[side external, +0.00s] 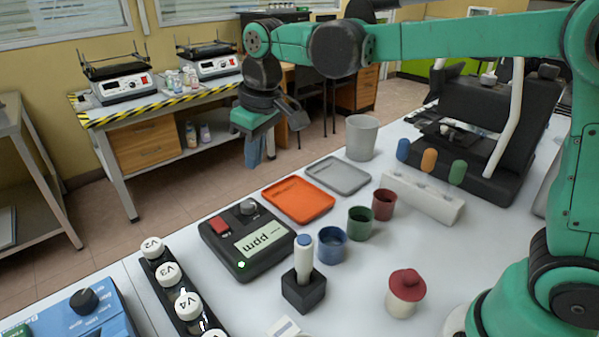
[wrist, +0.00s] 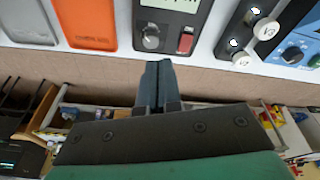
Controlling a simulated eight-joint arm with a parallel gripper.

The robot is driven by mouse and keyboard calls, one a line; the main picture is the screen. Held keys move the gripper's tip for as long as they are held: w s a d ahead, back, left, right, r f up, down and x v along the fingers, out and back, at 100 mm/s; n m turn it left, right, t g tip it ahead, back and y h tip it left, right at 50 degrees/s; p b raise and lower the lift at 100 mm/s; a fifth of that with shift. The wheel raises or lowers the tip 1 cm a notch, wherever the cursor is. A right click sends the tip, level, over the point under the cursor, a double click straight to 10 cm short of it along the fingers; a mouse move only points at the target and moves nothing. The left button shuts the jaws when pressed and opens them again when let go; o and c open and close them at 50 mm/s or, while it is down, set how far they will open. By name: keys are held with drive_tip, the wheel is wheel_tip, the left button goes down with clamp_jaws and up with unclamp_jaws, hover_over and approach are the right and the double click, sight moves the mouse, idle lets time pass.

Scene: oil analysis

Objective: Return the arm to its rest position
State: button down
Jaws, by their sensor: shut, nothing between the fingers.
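My gripper (wrist: 155,88) is shut and empty in the wrist view, its dark fingers pressed together. In the side external view my gripper (side external: 262,140) hangs from the green arm at upper centre, pointing down. It is beyond the far edge of the white table, over the floor side, touching nothing.
The white table holds a ppm meter (side external: 250,240), an orange tray (side external: 297,201), a grey tray (side external: 337,176), a grey bin (side external: 361,138), small coloured cups (side external: 332,246), a pen-like probe in a black stand (side external: 303,287) and a red-capped jar (side external: 405,293). A bench (side external: 160,110) stands behind.

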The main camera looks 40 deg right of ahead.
drive_tip(key=s+d+f+m+t, duration=0.1)
drive_tip(key=s+d+m+t, duration=0.1)
drive_tip(key=s+d, duration=0.2)
drive_tip(key=s+d+f+m+t, duration=0.2)
drive_tip(key=s+d, duration=0.2)
drive_tip(key=s, duration=0.4)
drive_tip(key=shift+s+t, duration=0.15)
drive_tip(key=shift+t, duration=0.25)
